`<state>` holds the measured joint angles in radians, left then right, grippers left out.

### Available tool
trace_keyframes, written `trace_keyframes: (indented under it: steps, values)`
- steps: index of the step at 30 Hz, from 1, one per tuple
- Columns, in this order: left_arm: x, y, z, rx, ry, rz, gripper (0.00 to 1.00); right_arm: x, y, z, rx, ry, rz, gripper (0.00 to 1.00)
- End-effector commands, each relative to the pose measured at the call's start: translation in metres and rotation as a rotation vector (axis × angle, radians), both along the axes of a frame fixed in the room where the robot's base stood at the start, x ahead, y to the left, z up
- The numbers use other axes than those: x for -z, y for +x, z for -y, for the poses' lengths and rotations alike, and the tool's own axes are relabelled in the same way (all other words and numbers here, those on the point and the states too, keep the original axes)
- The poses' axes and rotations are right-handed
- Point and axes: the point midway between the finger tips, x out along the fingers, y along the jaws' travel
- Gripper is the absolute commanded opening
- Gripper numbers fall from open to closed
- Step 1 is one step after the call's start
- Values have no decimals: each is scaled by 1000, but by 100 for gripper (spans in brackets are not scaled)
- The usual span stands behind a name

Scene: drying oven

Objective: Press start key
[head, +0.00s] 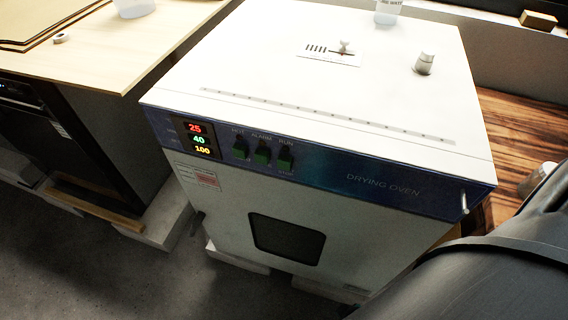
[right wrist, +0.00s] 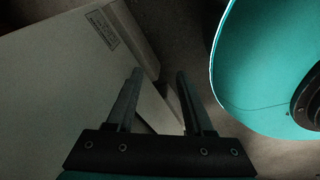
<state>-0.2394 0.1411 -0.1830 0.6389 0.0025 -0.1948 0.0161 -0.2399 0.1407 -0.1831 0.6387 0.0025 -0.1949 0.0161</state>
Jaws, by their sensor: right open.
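The white drying oven (head: 330,75) fills the middle of the head view, with a blue front panel. A display (head: 199,139) at the panel's left reads 25, 40 and 100. To its right are three green keys: the left key (head: 240,149), the middle key (head: 262,154) labelled ALARM and the right key (head: 285,160) labelled RUN, with smaller text below. No key is clearly marked start. My right gripper (right wrist: 159,75) is open and empty in the right wrist view, beside a pale panel with a label. The keys are not in that view. My left gripper is not in view.
The oven door has a dark window (head: 287,238). A knob (head: 424,64), a small vent slider (head: 345,47) and a bottle (head: 388,11) are on top. A wooden worktop (head: 512,140) lies right, and a light table (head: 110,45) left. The floor in front is clear.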

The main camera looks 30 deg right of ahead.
Motion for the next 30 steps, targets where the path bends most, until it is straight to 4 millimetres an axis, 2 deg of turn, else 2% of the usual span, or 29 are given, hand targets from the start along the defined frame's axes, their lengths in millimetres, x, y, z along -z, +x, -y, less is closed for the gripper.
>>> trace_keyframes:
  steps: [2, 13, 30]
  values:
    - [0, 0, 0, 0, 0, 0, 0, 0, 0, 0, 0, 0, 0, 42]
    - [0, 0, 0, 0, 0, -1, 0, 0, 0, 0, 0, 0, 0, 1]
    - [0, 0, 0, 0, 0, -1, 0, 0, 0, 0, 0, 0, 0, 0]
